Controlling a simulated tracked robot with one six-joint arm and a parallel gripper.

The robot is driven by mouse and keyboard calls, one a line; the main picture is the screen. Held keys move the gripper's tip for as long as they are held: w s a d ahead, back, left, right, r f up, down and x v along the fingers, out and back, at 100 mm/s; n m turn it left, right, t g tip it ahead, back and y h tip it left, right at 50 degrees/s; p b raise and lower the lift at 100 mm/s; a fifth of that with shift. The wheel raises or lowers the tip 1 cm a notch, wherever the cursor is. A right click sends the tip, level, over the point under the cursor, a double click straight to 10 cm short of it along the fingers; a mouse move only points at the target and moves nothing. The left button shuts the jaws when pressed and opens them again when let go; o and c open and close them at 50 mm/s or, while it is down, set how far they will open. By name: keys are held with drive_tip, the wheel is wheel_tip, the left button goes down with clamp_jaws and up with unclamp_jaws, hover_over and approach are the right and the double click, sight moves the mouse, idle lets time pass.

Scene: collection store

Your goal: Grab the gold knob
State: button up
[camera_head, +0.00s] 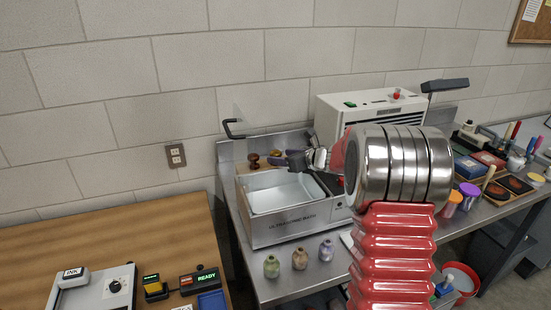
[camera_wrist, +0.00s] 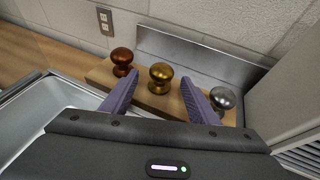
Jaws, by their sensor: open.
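The gold knob (camera_wrist: 160,77) stands upright on a wooden strip (camera_wrist: 146,98) in the wrist view, between a brown-copper knob (camera_wrist: 122,60) on its left and a silver knob (camera_wrist: 222,99) on its right. My gripper (camera_wrist: 168,84) is open, with its two purple fingers spread to either side of the gold knob as seen from the wrist. I cannot tell how far the fingertips are above it. In the head view my gripper (camera_head: 285,159) is over the back of the ultrasonic bath, and the gold knob (camera_head: 276,153) shows just behind the fingers. The brown knob (camera_head: 252,160) is to its left; the silver one is hidden there.
The ultrasonic bath (camera_head: 291,240) has an open basin in front of the strip. Several small vases (camera_head: 300,258) stand before it. A white machine (camera_head: 360,108) is close at the right.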

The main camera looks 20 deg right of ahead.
sight(275, 155)
drive_tip(key=shift+x, duration=2.45)
drive_tip(key=shift+d, duration=0.15)
drive_tip(key=shift+c, duration=0.6)
drive_tip(key=c, duration=1.1)
drive_tip(key=shift+r, duration=0.1)
wheel_tip(275, 155, up, 10)
drive_tip(key=shift+f, duration=0.1)
